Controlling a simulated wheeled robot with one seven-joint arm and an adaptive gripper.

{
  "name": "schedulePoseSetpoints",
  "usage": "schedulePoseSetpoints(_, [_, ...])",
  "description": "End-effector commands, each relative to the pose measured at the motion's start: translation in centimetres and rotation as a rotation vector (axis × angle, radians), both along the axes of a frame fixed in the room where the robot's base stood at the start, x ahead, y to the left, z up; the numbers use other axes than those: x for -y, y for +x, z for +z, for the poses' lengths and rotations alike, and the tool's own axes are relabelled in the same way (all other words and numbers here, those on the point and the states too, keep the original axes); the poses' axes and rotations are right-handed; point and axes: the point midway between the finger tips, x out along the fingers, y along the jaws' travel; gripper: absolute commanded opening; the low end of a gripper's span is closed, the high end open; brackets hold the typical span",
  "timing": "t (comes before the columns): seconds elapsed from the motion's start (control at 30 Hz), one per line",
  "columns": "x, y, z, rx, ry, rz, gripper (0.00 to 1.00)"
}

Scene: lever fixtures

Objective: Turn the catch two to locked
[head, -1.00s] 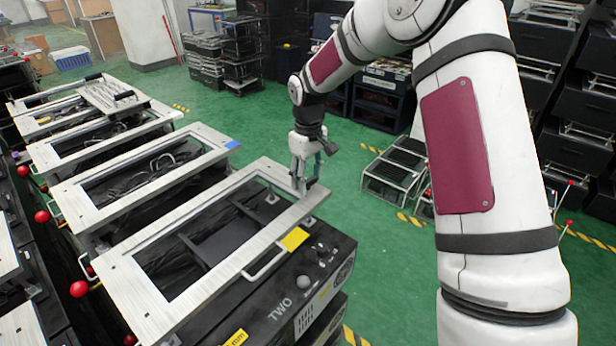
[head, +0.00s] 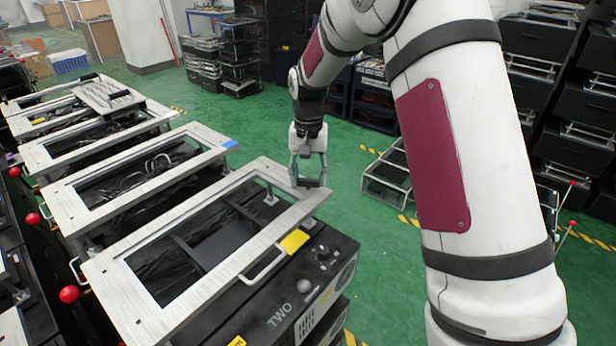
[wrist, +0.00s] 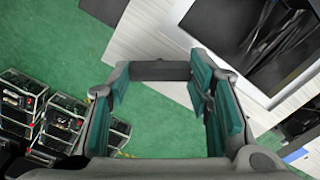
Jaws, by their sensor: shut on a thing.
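Catch two shows as a short dark handle (head: 311,184) at the far right corner of the pale metal frame on the black box marked TWO (head: 280,316). My gripper (head: 308,179) points down over that corner, its fingers on either side of the handle and shut on it. In the wrist view the dark handle (wrist: 160,70) spans between the teal-padded fingertips of my gripper (wrist: 158,78). The handle's pivot and any locked marking are hidden or too small to read.
A yellow tag (head: 294,241) and a knob (head: 323,252) are on the box's near side. More metal frames (head: 140,183) stand in a row to the left, with red ball-ended levers (head: 69,294) beside them. Green floor (head: 365,225) is open to the right of the box.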

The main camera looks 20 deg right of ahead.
Motion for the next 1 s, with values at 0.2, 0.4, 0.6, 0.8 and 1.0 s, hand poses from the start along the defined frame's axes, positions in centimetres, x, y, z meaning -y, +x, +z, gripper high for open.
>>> schedulePoseSetpoints(0.2, [-0.03,0.05,0.01,0.002,-0.001,-0.202,0.19])
schedulePoseSetpoints(0.4, [-0.03,0.03,0.03,0.002,-0.001,-0.366,0.19])
schedulePoseSetpoints(0.6, [-0.02,0.03,0.03,0.001,-0.001,-0.488,0.19])
schedulePoseSetpoints(0.8, [-0.01,0.03,0.02,0.001,0.0,-0.564,0.19])
schedulePoseSetpoints(1.0, [0.02,0.03,0.02,0.001,-0.001,-0.596,0.19])
